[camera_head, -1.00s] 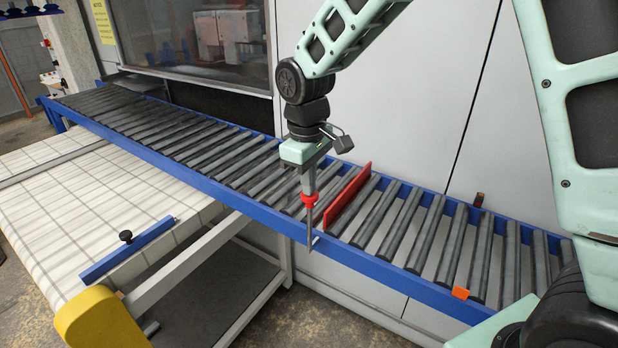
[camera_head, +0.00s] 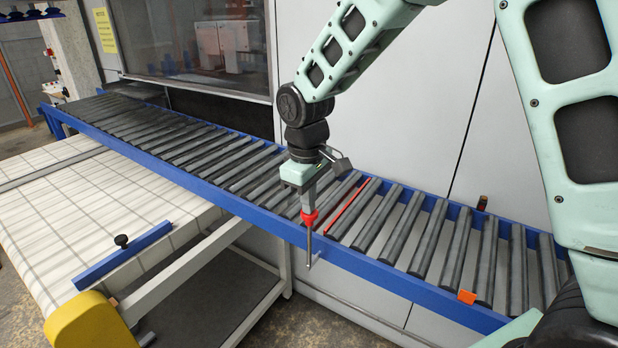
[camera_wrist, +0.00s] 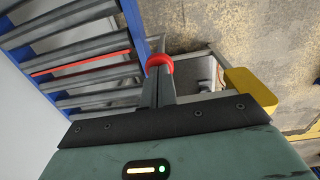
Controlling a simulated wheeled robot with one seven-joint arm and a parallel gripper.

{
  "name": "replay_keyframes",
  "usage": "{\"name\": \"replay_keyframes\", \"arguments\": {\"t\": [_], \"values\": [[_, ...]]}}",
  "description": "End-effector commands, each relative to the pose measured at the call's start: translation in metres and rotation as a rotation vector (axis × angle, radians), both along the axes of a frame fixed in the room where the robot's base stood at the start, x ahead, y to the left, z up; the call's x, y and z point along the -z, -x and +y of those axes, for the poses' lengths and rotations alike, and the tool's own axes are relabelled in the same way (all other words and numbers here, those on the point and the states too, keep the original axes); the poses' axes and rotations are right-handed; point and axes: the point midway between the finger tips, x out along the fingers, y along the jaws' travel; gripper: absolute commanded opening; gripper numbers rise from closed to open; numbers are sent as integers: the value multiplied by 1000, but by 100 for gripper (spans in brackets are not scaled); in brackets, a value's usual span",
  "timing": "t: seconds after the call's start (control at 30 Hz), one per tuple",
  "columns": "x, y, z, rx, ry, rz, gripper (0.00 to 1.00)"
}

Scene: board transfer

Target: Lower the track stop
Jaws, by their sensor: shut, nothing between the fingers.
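The track stop (camera_head: 348,207) shows as a thin red strip lying low between two rollers of the blue conveyor. In the wrist view it is a red strip (camera_wrist: 80,65) between the dark rollers.
The roller conveyor (camera_head: 370,268) runs from the far left to the near right along a grey cabinet wall. An orange block (camera_head: 467,297) is on its near rail at right. A white belt table (camera_head: 80,210) with a yellow end (camera_head: 85,320) stands at left.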

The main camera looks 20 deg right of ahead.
Motion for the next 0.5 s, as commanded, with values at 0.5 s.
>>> {"name": "replay_keyframes", "arguments": {"t": [0.5], "values": [[-52,-6,3,2,-2,-6,0]]}}
